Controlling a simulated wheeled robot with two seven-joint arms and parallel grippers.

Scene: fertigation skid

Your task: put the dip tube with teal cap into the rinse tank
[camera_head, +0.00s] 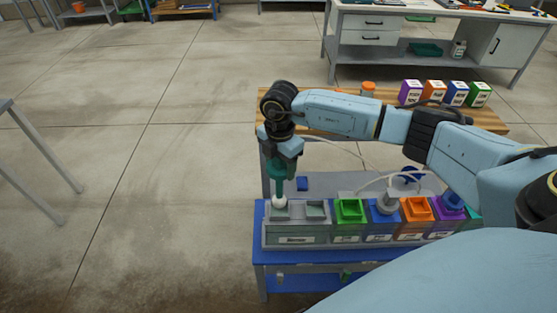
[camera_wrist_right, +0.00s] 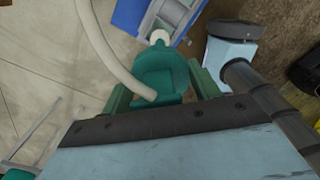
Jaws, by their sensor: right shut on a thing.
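The dip tube with teal cap (camera_head: 279,183) is in my right gripper (camera_head: 278,172), which is shut on the teal cap. It hangs about upright, white end down, at the left opening of the grey rinse tank (camera_head: 293,238). I cannot tell whether the white end is just above the opening or slightly inside it. In the right wrist view the teal cap (camera_wrist_right: 160,75) sits between the green fingers, a pale hose runs from it, and the white end is beyond it. Part of the grey tank (camera_wrist_right: 172,12) shows there too. My left gripper is not in view.
Right of the rinse tank stand a green open tank (camera_head: 350,210), a blue tank (camera_head: 383,222), an orange open tank (camera_head: 416,210) and a purple tank (camera_head: 447,220). Pale hoses arch behind them. Several labelled boxes stand on the wooden shelf (camera_head: 385,98).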

